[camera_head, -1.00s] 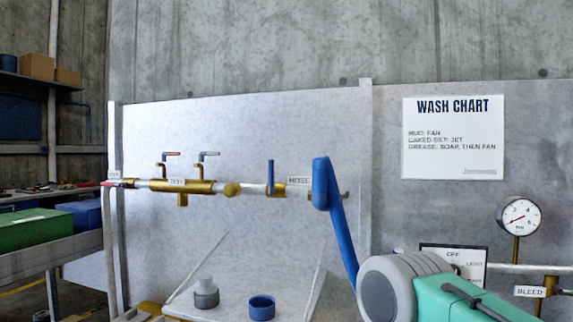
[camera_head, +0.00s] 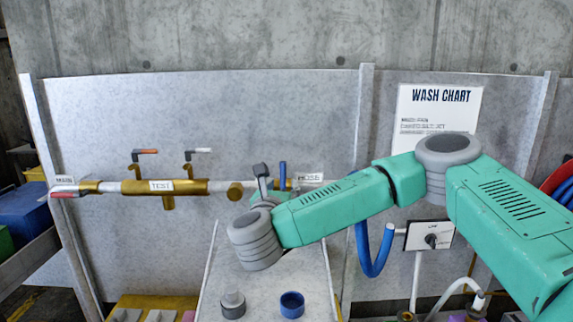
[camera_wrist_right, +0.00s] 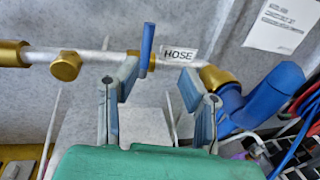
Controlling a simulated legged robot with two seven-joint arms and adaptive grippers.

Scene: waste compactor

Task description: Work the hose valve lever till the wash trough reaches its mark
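The hose valve lever is a blue upright handle (camera_head: 283,172) on the pipe beside the HOSE label (camera_head: 310,177). It also shows in the right wrist view (camera_wrist_right: 147,45). My right gripper (camera_head: 262,174) is at the pipe, just left of the lever in the head view. In the right wrist view its fingers (camera_wrist_right: 160,80) are spread with nothing between them at the tips, and the lever's lower end appears close to the left fingertip; I cannot tell whether they touch. A pale sloped surface (camera_head: 228,262) lies below; I cannot tell whether it is the trough. No mark shows. My left gripper is out of view.
A brass TEST fitting (camera_head: 165,187) with two small levers sits left on the pipe. A grey cup (camera_head: 232,304) and a blue cup (camera_head: 291,304) stand below. A blue hose (camera_head: 375,260) hangs at right, near a dial box (camera_head: 430,236). The wash chart (camera_head: 440,115) is behind.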

